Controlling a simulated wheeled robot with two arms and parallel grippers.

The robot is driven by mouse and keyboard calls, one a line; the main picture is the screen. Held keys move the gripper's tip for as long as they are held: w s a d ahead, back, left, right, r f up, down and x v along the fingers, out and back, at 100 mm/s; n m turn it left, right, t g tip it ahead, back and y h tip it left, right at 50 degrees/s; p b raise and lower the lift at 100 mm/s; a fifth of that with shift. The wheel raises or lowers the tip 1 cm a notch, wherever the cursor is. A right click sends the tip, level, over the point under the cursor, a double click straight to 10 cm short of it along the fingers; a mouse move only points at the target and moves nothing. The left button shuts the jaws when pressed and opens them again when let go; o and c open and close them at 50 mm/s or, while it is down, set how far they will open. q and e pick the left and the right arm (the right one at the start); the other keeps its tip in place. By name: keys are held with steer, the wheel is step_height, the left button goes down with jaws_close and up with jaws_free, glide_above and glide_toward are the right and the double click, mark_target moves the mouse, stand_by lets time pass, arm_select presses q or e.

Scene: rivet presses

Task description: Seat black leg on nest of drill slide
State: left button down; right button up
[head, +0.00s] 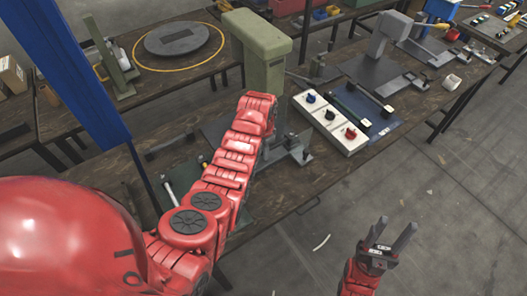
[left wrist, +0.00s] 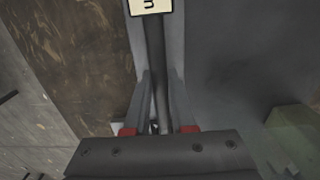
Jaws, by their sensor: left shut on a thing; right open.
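My left gripper (left wrist: 160,78) is shut on a dark rod-like part, the black leg (left wrist: 156,48), which runs lengthwise between its fingers in the left wrist view. The green drill press (head: 258,36) stands on the wooden bench in the head view, with my left arm reaching up to its front. My arm hides the left fingers and most of the press base there. I cannot tell whether the leg touches the nest, which I cannot make out. My right gripper (head: 389,233) is open and empty, over the floor in front of the bench.
White trays with blue, black and red knobs (head: 351,133) sit right of the press. Beside them a blue mat (head: 382,127) carries dark bars. A grey press (head: 388,38) stands farther right.

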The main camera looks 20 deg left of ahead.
arm_select(q)
steer(key=shift+f, duration=0.25)
steer(key=c, duration=0.7)
jaws_free()
steer(key=shift+w+r+b, duration=0.1)
steer(key=shift+r+b, duration=0.3)
steer(key=shift+r, duration=0.05)
step_height(320, 180, up, 4)
steer(key=shift+f+b, duration=0.1)
steer(key=shift+b, duration=0.75)
step_height(320, 180, up, 13)
steer(key=p, duration=0.8)
steer(key=shift+f+p, duration=0.15)
steer(key=shift+p, duration=0.2)
